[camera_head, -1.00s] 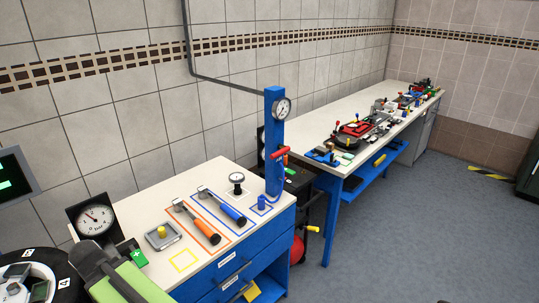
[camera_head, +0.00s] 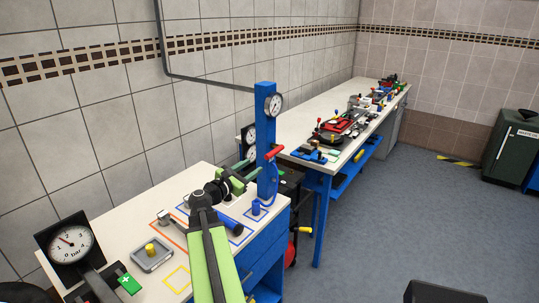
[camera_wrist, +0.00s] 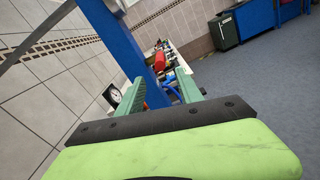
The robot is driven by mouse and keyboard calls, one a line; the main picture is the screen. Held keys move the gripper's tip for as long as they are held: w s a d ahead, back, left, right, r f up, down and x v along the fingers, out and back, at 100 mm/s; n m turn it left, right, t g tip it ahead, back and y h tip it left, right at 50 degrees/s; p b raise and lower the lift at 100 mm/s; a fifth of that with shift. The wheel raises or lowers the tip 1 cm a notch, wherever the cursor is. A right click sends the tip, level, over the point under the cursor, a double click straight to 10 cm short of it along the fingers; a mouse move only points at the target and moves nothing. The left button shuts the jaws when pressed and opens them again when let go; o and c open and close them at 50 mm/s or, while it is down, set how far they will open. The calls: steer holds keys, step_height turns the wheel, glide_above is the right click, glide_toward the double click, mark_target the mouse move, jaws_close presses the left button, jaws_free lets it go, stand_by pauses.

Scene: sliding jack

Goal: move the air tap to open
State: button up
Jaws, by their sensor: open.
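The air tap is a red handle (camera_head: 274,152) on the upright blue post (camera_head: 265,120), below a round gauge (camera_head: 274,105). It sticks out sideways from the post. My gripper (camera_head: 246,172) is open and empty, with its green fingers just left of the post at about the tap's height. In the wrist view my gripper (camera_wrist: 162,90) has its fingers apart, with the blue post (camera_wrist: 118,45) rising past them. A red shape shows between the fingers there, but I cannot tell if it is the tap. I cannot tell whether any finger touches the post.
The white-topped bench (camera_head: 120,222) below my arm holds a grey tray (camera_head: 152,256), a dial gauge (camera_head: 72,243) and tools partly hidden by my arm. A long second bench (camera_head: 300,135) behind carries many parts. Open grey floor (camera_head: 400,220) lies to the right.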

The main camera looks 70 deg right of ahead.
mark_target(273, 151)
steer(key=x, duration=1.4)
steer(key=shift+c, duration=0.4)
jaws_close()
stand_by(0.4)
